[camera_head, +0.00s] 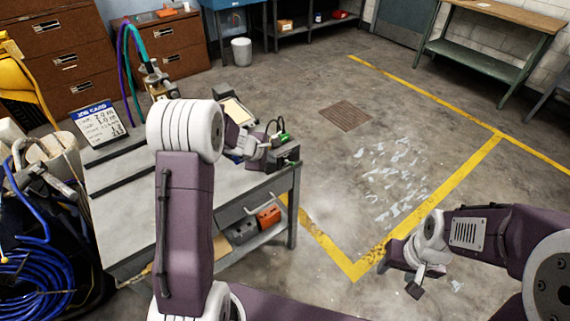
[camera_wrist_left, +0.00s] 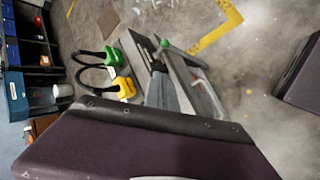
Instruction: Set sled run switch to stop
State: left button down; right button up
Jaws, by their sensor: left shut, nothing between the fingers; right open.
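A dark control box (camera_head: 287,157) stands at the right end of the grey workbench (camera_head: 135,205). A green part shows on top of it (camera_head: 284,138). In the left wrist view the box (camera_wrist_left: 139,48) carries a green plug (camera_wrist_left: 110,57) and a yellow plug (camera_wrist_left: 126,88) with black looped cables, and a small green knob (camera_wrist_left: 163,44). I cannot tell which part is the run switch or its setting. My left gripper (camera_head: 272,156) is shut and empty, close beside the box; its fingers (camera_wrist_left: 172,62) are near the green knob, contact unclear. My right gripper (camera_head: 413,283) is open and empty above the floor.
A job card (camera_head: 99,123) stands on the bench's left part. A drawer and a lower shelf with an orange box (camera_head: 268,215) are under the bench. Blue hoses (camera_head: 40,275) lie at the left.

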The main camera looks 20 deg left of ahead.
aim_at(285, 162)
pick_arm(q)
jog(key=w+d+f, duration=0.1)
jog(key=f, duration=0.1)
jog(key=w+d+f, duration=0.1)
jog(key=w+d, duration=0.1)
jog(key=shift+w+f, duration=0.1)
jog(key=shift+f, duration=0.3)
jog(key=shift+w+d+f, duration=0.2)
jog(key=shift+d+f, duration=0.05)
jog(key=shift+d, duration=0.2)
jog(key=f+m+t+y+b, duration=0.1)
jog(key=b, duration=0.7)
jog(key=s+d+f+t+y+b, duration=0.1)
jog(key=t+b, duration=0.1)
jog(key=b, duration=0.6)
jog(key=m+t+y+b, duration=0.1)
jog(key=y+b, duration=0.1)
jog(key=b, duration=0.6)
jog(key=shift+s+d+f+m+t, duration=0.15)
jog(key=shift+d+f+m+t, duration=0.15)
jog(key=shift+f, duration=0.1)
jog(key=shift+r, duration=0.1)
